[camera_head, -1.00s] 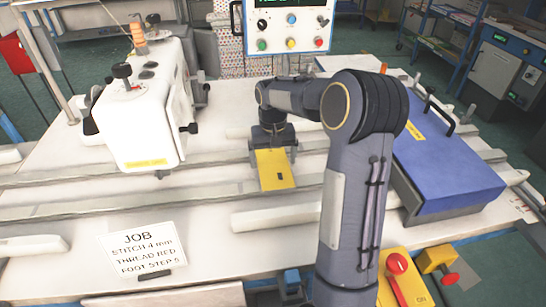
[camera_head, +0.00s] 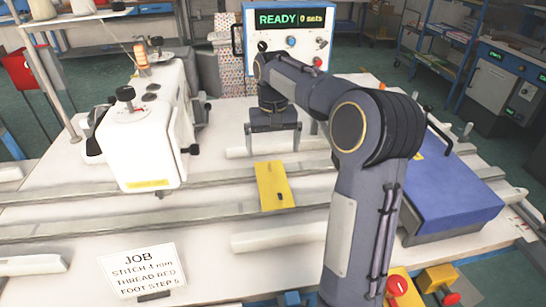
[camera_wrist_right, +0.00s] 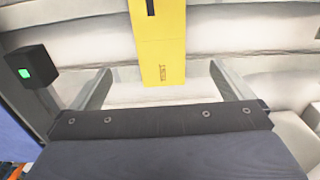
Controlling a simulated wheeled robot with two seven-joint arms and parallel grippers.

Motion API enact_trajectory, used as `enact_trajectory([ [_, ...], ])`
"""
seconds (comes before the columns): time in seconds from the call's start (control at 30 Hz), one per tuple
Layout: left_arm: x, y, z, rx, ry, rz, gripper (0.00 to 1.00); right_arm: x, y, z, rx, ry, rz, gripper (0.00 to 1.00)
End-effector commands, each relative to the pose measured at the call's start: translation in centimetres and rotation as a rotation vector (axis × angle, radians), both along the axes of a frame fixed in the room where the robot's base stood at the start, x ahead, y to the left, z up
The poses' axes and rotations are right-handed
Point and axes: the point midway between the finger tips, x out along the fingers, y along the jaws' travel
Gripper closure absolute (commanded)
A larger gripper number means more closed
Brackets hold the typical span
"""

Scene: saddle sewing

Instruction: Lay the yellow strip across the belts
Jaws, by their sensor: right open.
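The yellow strip (camera_head: 271,185) lies across the two grey belts (camera_head: 110,200) near the middle of the table, with a small dark mark near its front end. In the right wrist view the strip (camera_wrist_right: 160,45) shows ahead of the fingers, with small print at its near end. My right gripper (camera_head: 273,146) is above and behind the strip, apart from it. In the right wrist view its two fingers (camera_wrist_right: 158,88) are spread wide with nothing between them. My left gripper is not in view.
A white sewing machine (camera_head: 142,135) stands to the left. A blue-topped box (camera_head: 445,195) stands to the right. A job card (camera_head: 142,270) is at the front left, and a control panel reading READY (camera_head: 288,35) is at the back. White bars (camera_head: 275,237) lie beside the belts.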

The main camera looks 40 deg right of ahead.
Motion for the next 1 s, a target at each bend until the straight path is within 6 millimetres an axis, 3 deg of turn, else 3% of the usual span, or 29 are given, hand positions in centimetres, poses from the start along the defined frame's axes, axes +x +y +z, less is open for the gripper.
enact_trajectory([
  [0.23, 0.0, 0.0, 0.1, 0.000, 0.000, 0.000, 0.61, -0.2, 0.1, 1.0, 0.004, -0.006, 0.004, 0.00],
  [0.37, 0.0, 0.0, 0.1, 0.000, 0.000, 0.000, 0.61, -2.1, 1.4, 1.7, 0.036, -0.051, 0.033, 0.00],
  [0.53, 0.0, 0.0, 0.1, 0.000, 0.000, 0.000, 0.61, -7.5, 5.5, 2.6, 0.118, -0.182, 0.121, 0.00],
  [0.67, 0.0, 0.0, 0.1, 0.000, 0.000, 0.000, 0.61, -12.3, 9.4, 2.1, 0.172, -0.293, 0.194, 0.00],
  [0.8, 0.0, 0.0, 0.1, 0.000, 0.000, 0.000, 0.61, -17.3, 13.6, 0.5, 0.212, -0.405, 0.264, 0.00],
  [1.0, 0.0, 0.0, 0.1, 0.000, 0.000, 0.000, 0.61, -22.3, 17.8, -2.9, 0.235, -0.514, 0.324, 0.00],
])
